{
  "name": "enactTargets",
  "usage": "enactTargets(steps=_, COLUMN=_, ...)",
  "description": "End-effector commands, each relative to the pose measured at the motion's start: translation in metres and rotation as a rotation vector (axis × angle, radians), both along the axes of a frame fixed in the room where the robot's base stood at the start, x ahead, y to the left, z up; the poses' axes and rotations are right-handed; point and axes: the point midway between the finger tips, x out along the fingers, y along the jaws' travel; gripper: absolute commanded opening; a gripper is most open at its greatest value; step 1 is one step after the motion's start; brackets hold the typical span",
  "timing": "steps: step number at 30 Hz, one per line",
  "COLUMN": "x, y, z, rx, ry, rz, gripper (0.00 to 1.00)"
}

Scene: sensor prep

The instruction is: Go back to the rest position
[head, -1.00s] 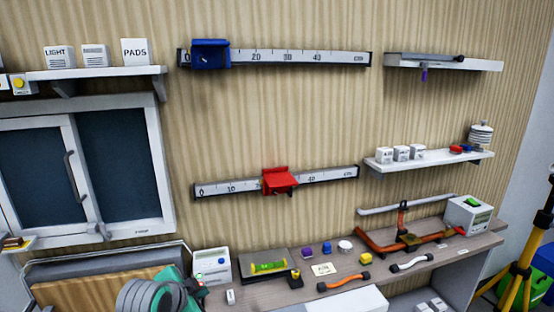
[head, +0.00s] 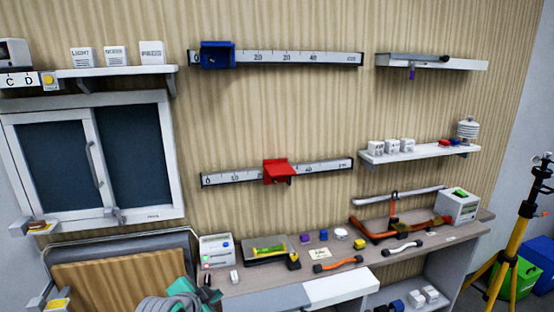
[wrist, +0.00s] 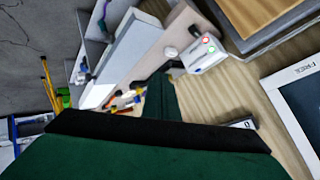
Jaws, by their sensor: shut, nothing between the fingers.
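My gripper (wrist: 163,100) shows in the wrist view as a dark green finger shape beyond a wide green and black body. It looks shut, with nothing seen in it. In the head view only a grey and teal part of my arm (head: 178,301) shows at the bottom edge, left of the middle; the fingertips cannot be made out there. The arm part is in front of the bench and the wooden board. No object is seen held.
The bench (head: 236,286) carries a white meter box (head: 216,250), orange-handled tools and small parts. Wall rails hold a blue slider (head: 217,55) and a red slider (head: 279,171). A sliding window (head: 90,160) is at left. A yellow tripod (head: 518,240) stands at right.

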Motion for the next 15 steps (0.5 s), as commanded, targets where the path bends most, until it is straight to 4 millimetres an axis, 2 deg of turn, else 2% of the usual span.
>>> enactTargets(steps=8, x=0.003, y=-0.042, z=-0.032, rx=-0.143, ry=-0.065, rz=0.048, gripper=0.0)
enactTargets(steps=15, x=-0.009, y=-0.092, z=-0.076, rx=-0.334, ry=-0.139, rz=0.144, gripper=0.0)
